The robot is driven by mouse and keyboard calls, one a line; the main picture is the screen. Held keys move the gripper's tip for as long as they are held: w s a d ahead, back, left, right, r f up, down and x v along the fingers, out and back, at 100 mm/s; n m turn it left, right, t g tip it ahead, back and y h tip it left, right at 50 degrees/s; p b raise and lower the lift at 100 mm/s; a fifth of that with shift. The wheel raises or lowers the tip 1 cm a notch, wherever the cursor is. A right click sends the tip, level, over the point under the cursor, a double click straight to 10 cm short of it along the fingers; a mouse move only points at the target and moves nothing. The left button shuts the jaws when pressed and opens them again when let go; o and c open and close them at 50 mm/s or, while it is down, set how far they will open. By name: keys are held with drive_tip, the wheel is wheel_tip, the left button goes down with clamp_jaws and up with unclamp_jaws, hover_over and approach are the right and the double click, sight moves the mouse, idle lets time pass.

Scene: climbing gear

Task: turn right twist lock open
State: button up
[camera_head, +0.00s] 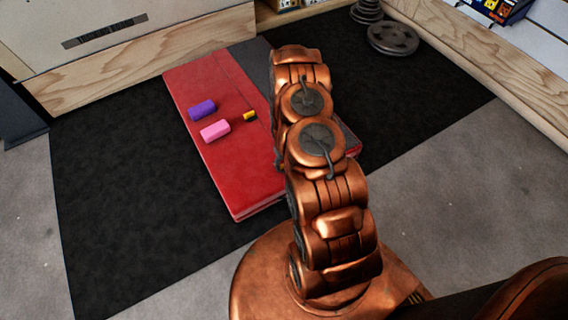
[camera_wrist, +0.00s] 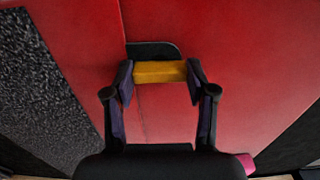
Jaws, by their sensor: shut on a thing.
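In the wrist view a yellow bar (camera_wrist: 160,72) sits between the two fingertips of my gripper (camera_wrist: 160,78), with a finger against each end. A dark plate (camera_wrist: 152,48) shows just behind the bar, on the red pad (camera_wrist: 80,30). In the head view the red pad (camera_head: 238,178) lies on the floor mat, and a small yellow and black piece (camera_head: 249,116) sits on it, left of my arm. My arm hides my gripper and part of the pad there. I cannot tell whether that piece is the gripped bar.
A purple block (camera_head: 202,110) and a pink block (camera_head: 215,131) lie on the pad's left side. The black mat (camera_head: 125,200) is clear left of the pad. Weight plates (camera_head: 393,38) lie at the back right, and a wooden-edged board (camera_head: 150,60) stands behind.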

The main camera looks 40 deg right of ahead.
drive_tip(key=o, duration=1.2)
drive_tip(key=shift+c, duration=0.2)
wheel_tip(320, 180, up, 12)
idle(0.3)
idle(0.4)
